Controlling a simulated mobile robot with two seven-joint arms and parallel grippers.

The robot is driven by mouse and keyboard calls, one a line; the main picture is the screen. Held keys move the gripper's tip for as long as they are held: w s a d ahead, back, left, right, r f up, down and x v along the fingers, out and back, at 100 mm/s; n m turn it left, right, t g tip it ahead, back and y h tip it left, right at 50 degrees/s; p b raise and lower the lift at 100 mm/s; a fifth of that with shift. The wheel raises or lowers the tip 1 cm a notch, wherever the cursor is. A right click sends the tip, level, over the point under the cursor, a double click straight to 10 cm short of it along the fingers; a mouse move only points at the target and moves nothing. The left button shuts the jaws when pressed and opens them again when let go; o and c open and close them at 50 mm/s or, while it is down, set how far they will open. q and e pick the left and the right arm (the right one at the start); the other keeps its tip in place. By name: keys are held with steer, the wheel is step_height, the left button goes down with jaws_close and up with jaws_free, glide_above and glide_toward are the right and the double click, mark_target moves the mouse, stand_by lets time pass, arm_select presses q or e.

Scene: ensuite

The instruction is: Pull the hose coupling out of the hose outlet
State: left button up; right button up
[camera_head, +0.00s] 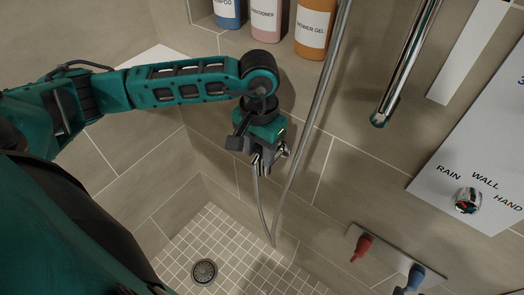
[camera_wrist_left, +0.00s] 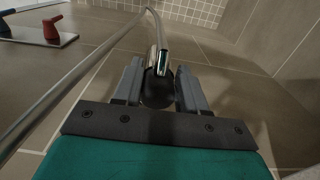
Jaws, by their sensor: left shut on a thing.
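My left gripper (camera_head: 266,158) is at the shower wall, shut on the hose coupling. In the left wrist view the chrome coupling (camera_wrist_left: 158,58) shows between and just beyond the two grey fingers (camera_wrist_left: 160,88). A dark round part sits between the fingers; I cannot tell whether it belongs to the coupling or to the outlet. The grey metal hose (camera_head: 262,212) hangs from the coupling, loops low and rises along the wall; it also shows in the left wrist view (camera_wrist_left: 85,75). The hose outlet is not clearly visible, so whether the coupling is still seated cannot be told. My right gripper is out of view.
Bottles, including an orange one (camera_head: 315,28), stand in a niche above. A chrome bar (camera_head: 408,60) and a labelled panel (camera_head: 480,150) with a knob (camera_head: 467,200) are at right. A plate with red (camera_head: 362,246) and blue (camera_head: 415,277) handles is lower right. A drain (camera_head: 204,271) lies in the tiled floor.

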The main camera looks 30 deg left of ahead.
mark_target(260, 148)
arm_select(q)
steer(key=shift+r+p, duration=1.6)
steer(key=shift+r, duration=1.35)
steer(key=shift+r, duration=0.55)
step_height(260, 148, up, 5)
steer(key=shift+f+p, duration=0.15)
steer(key=shift+p, duration=0.95)
